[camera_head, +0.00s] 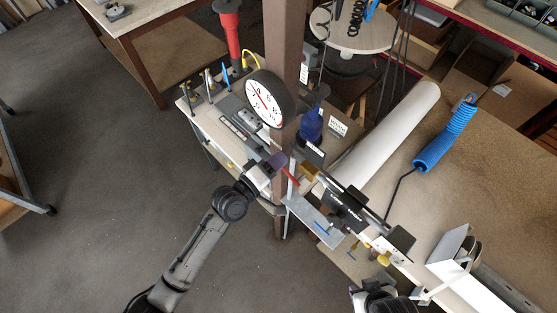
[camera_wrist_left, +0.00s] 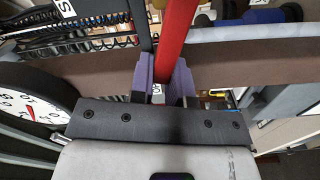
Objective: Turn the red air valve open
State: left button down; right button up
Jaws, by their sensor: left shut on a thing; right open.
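The red air valve handle (camera_head: 291,177) shows as a short red bar beside the brown post in the head view. In the left wrist view the red handle (camera_wrist_left: 177,35) runs up from between my purple fingers. My left gripper (camera_head: 279,161) is at the handle; in the left wrist view the left gripper (camera_wrist_left: 162,78) is shut on it, a finger on each side. The valve body is hidden or too small to make out. My right gripper (camera_head: 374,294) is low at the bottom edge of the head view, away from the valve; its fingers are hard to make out.
A brown post (camera_head: 283,60) stands right by the valve, with a round gauge (camera_head: 264,104) on it. A blue bottle (camera_head: 311,126) stands behind. A long white roll (camera_head: 390,133) and a coiled blue hose (camera_head: 446,135) lie to the right. Open floor is at the left.

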pick_arm(q)
jog(key=shift+w+a+f+n+b, duration=0.1)
jog(key=shift+f+n+b, duration=0.1)
jog(key=shift+f+n, duration=0.55)
jog(key=shift+f+n+b, duration=0.15)
jog(key=shift+f+n, duration=0.25)
jog(key=shift+n, duration=0.55)
jog(key=c, duration=1.1)
grip_release()
jog(key=shift+a, duration=0.1)
jog(key=b+v, duration=0.2)
jog(key=v, duration=1.1)
jog(key=shift+s+a+b, duration=0.25)
jog(key=shift+s+b, duration=0.05)
